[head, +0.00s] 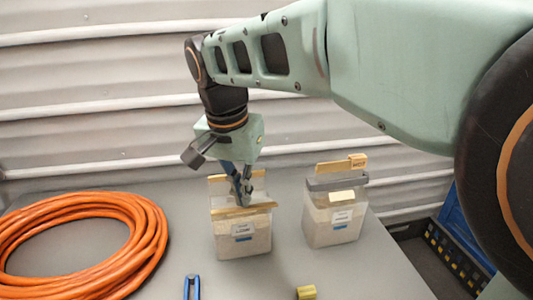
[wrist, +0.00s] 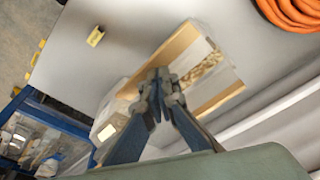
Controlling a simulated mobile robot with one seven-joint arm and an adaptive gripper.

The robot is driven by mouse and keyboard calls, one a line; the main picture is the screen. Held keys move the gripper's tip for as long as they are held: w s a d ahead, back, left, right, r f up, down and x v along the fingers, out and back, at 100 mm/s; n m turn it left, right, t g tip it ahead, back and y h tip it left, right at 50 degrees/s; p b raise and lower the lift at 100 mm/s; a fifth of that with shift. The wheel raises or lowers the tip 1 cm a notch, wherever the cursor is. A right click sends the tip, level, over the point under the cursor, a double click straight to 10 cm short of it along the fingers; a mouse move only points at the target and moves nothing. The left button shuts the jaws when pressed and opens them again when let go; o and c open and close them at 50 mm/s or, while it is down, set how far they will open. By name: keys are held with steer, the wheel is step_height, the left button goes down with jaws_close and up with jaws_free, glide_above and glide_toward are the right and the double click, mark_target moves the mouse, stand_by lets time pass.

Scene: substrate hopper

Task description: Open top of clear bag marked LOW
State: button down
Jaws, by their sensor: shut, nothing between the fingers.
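Two clear bags of pale substrate stand upright on the grey table. The left bag (head: 241,243) has a white label too small to read for certain. Its tan front strip (head: 240,211) and tan back strip (head: 218,178) stand apart. In the wrist view, granular substrate (wrist: 205,66) shows between the strips, so this top looks open. My gripper (head: 246,199) is shut and empty, with its tips at the left bag's mouth, between the strips; it also shows in the wrist view (wrist: 159,82). Whether the tips touch a strip is unclear.
The right bag (head: 334,228) has a dark grey bar across its top and a tan tag behind. An orange hose coil (head: 150,236) lies left. A blue clip (head: 192,287) and a yellow block (head: 306,292) lie in front. A corrugated wall stands behind.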

step_height(320, 180, up, 8)
steer(key=p, duration=0.6)
steer(key=shift+p, duration=0.4)
